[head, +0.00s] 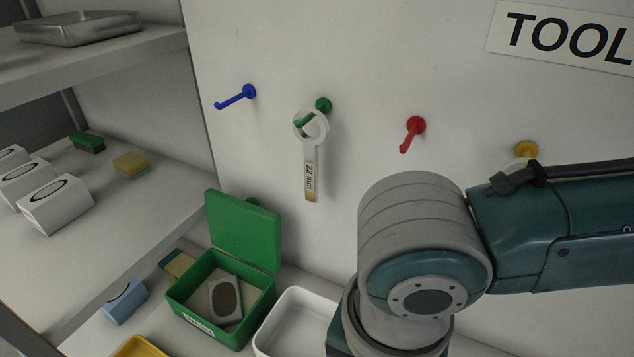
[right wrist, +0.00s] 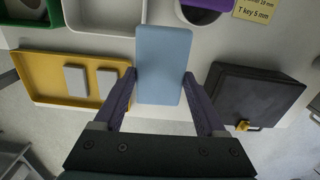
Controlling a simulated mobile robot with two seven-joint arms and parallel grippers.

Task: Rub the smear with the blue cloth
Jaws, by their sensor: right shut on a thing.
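My right gripper (right wrist: 160,76) is shut on a light blue, flat rectangular piece, the blue cloth (right wrist: 160,50). The cloth sits between the two fingers and sticks out past their tips. It appears above the bench, though its exact height is unclear. In the head view my right arm comes in from the right, and its gripper and the cloth are hidden. A light blue block lies left of the green box in the head view. I cannot make out the smear in either view. My left gripper is not in view.
An open green box (head: 178,293) stands beside a white tray (head: 262,338). A yellow tray (right wrist: 40,98) with two grey blocks and a dark case (right wrist: 255,95) with a yellow latch flank the cloth. A ring spanner (head: 311,170) hangs on the green hook.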

